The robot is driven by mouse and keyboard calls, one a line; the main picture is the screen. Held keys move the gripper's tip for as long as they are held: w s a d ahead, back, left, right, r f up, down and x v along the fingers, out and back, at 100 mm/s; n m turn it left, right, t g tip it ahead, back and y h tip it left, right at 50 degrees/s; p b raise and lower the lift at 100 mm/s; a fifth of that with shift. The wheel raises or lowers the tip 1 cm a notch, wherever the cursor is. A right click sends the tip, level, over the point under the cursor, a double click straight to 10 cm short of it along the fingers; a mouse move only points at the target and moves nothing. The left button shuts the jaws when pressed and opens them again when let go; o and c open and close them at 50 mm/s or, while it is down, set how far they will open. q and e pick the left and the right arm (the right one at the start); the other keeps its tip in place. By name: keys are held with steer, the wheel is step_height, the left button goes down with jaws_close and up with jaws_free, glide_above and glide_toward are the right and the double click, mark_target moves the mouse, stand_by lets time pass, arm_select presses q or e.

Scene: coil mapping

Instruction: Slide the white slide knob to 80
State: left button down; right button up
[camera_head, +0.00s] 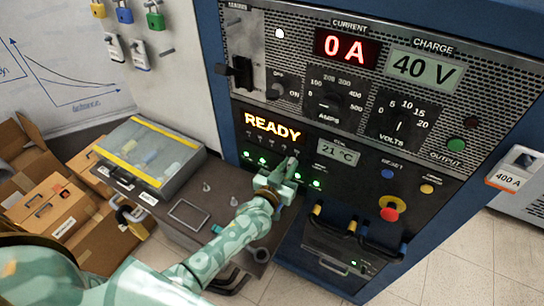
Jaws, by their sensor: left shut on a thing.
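My left gripper (287,173) reaches in from the lower left and is at the lower part of the blue cabinet's black panel (355,185). It is shut at the row of slide controls just below the orange READY display (272,127). The white slide knob is hidden by the fingers, so its position and scale reading cannot be made out. Small green lights (316,184) glow beside and below the fingers. My right gripper is not in view.
A red emergency button (390,214), dials and a 21 °C display (338,151) lie to the right. Black cables (361,245) hang below the panel. A grey case (150,152) with yellow stripes stands on the bench at left, by cardboard boxes (60,205).

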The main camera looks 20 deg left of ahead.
arm_select(q)
steer(key=shift+d, duration=0.5)
steer(key=c, duration=1.4)
jaws_free()
steer(key=shift+d, duration=0.1)
steer(key=s+a+p, duration=0.1)
steer(key=s, duration=1.5)
steer(key=shift+s+p, duration=0.2)
steer(key=shift+p, duration=0.15)
steer(key=shift+a, duration=0.1)
